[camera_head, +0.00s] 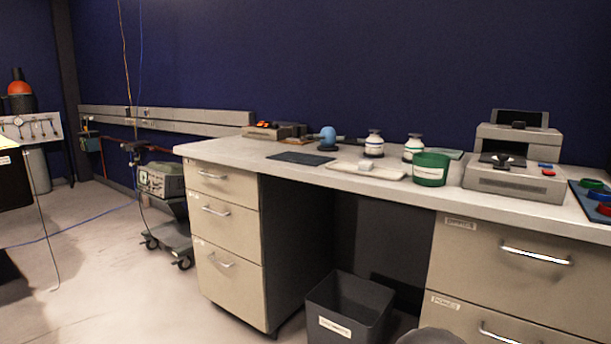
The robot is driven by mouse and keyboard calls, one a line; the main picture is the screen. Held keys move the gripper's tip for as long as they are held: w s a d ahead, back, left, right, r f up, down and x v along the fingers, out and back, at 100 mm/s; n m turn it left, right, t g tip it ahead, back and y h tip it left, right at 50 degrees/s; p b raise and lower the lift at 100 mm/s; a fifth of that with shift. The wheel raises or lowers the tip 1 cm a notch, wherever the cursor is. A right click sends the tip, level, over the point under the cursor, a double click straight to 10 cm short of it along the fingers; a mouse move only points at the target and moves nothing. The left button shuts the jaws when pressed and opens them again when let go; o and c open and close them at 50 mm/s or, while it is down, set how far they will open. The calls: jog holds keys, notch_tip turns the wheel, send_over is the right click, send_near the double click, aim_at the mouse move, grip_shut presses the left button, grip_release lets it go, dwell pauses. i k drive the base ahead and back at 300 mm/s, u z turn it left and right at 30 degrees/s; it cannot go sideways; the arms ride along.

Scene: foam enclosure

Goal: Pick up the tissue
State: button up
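No thing in view is clearly a tissue. A pale, flat, cloth-like item (367,170) lies on the light grey counter (290,174), left of a green tub (431,169). It may be the tissue, but it is too small to tell. My gripper is not in view.
On the counter are a dark mat (301,158), a blue round-topped device (328,138), two white jars (374,144) and a grey machine (516,164). A dark bin (350,306) stands below. A wheeled cart (165,195) stands left. Floor at left is mostly clear, with cables across it.

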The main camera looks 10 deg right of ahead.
aim_at(364, 165)
jog(key=u, duration=0.6)
jog(key=i, duration=0.95)
jog(key=z, duration=0.55)
